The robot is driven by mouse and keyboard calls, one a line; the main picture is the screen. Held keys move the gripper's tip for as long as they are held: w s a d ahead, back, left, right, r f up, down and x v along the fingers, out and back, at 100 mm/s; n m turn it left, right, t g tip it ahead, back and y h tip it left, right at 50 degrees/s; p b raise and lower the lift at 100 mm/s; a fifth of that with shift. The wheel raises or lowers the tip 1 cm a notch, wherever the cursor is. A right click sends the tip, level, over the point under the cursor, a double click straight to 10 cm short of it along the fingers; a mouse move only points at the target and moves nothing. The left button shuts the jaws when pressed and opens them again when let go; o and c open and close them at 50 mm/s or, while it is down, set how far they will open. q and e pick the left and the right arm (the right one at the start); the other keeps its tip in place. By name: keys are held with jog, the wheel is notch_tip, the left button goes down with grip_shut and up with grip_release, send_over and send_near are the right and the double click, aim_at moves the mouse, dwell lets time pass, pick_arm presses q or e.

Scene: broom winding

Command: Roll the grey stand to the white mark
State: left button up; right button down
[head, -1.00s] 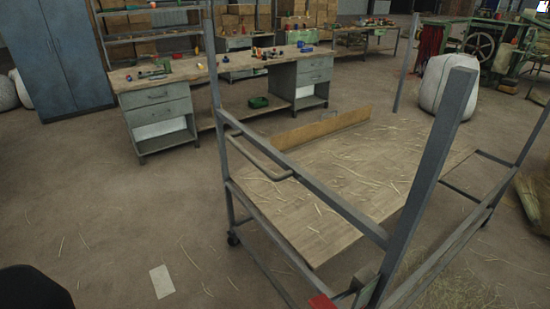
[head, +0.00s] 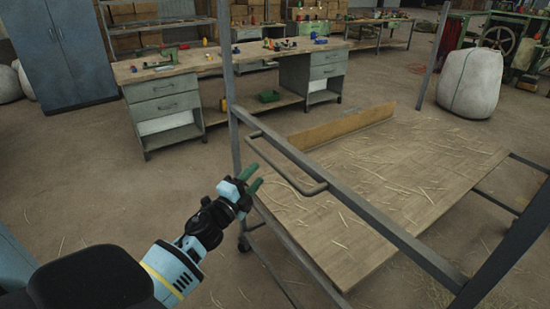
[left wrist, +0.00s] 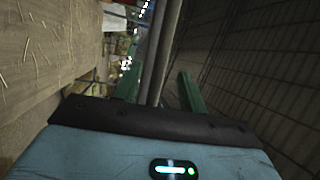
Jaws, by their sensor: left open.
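The grey stand (head: 233,110) is a metal frame on casters around a wooden deck (head: 400,185) strewn with straw. A bent grey handle (head: 277,169) sticks out from its near left rail. My left gripper (head: 253,178), with green fingers, is open just left of the handle. In the left wrist view, grey bars (left wrist: 160,50) run between the open fingers of my left gripper (left wrist: 160,86). I cannot tell whether they touch. The white mark is not visible now; my arm covers that part of the floor. My right gripper is not in view.
A workbench (head: 170,72) with grey drawers stands behind the stand, and a blue cabinet (head: 60,55) at the back left. A white sack (head: 469,82) stands at the back right. The floor (head: 90,190) left of the stand is open, with scattered straw.

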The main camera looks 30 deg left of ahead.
aim_at(269, 160)
pick_arm(q)
jog(key=shift+w+r, duration=0.35)
jog(key=shift+w, duration=0.2)
jog(key=shift+w+r, duration=0.15)
jog(key=shift+w, duration=0.95)
jog(key=shift+w+r, duration=0.2)
jog(key=shift+w, duration=0.95)
jog(key=shift+w+r, duration=0.15)
jog(key=shift+w, duration=0.95)
grip_shut()
